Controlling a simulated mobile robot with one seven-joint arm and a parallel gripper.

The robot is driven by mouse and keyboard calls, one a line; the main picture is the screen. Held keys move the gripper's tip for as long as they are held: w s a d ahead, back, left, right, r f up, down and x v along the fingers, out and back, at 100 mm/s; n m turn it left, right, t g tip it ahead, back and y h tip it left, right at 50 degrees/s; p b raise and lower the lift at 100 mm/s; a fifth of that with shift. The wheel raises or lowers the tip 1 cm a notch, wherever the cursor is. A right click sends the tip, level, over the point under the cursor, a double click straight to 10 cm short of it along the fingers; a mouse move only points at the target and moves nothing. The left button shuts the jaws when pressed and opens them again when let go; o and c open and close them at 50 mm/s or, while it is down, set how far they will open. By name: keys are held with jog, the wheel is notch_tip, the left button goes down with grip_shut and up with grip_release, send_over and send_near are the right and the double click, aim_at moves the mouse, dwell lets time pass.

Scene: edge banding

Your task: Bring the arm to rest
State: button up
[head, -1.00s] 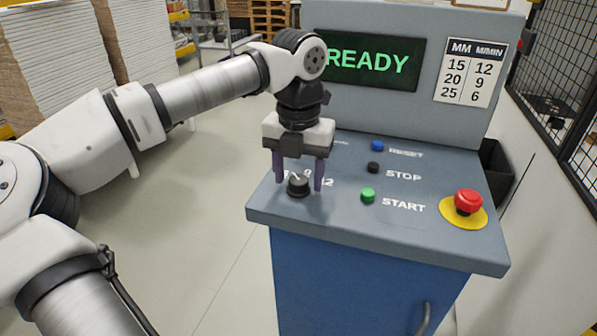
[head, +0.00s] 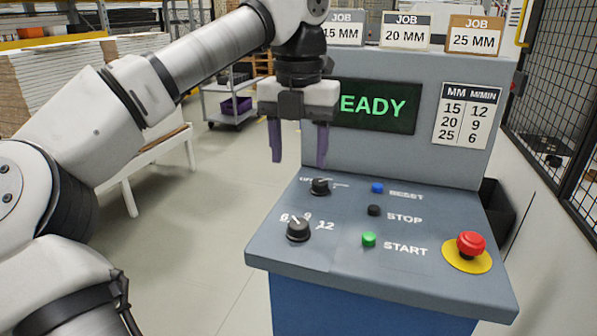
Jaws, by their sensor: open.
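My gripper (head: 298,160) is open and empty, with its two purple fingers pointing down. It hangs in the air above the left edge of the control console (head: 440,275), clear of everything. The black speed knob (head: 298,228), with printed numbers around it, sits on the panel below the fingers. A second black knob (head: 320,187) is behind it, close below the right finger in the picture. The display (head: 375,106) shows green letters "EADY", its left end hidden by my gripper.
The panel has a blue reset button (head: 377,188), a black stop button (head: 374,210), a green start button (head: 369,239) and a red emergency stop (head: 470,244). Job cards (head: 406,30) stand on top. A mesh fence (head: 560,80) is at right; the floor at left is mostly clear.

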jog(key=shift+r, duration=0.3)
